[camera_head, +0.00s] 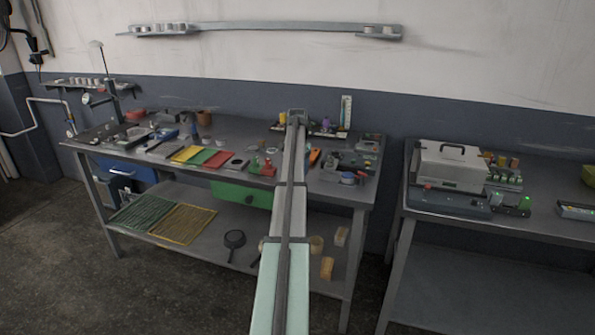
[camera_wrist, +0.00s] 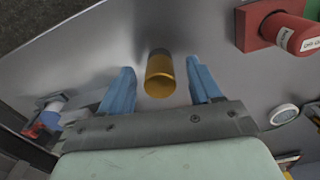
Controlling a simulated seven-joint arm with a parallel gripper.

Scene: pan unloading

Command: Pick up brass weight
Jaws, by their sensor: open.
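The brass weight (camera_wrist: 160,80) is a gold cylinder standing on the grey metal surface (camera_wrist: 120,45) in the middle of the wrist view. My gripper (camera_wrist: 159,70) is open, with one blue finger to the left of the weight and the other to its right. A gap shows between the weight and each finger, so neither appears to touch it. I cannot make out the weight in the head view, where my arm reaches over the workbench (camera_head: 228,130) and covers part of it.
A red block with a red cylinder (camera_wrist: 290,35) is to the right in the wrist view. A small round white-faced item (camera_wrist: 284,114) lies below it. A blue, white and red item (camera_wrist: 42,115) is at lower left. Yellow, green and red panels (camera_head: 202,157) lie on the bench.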

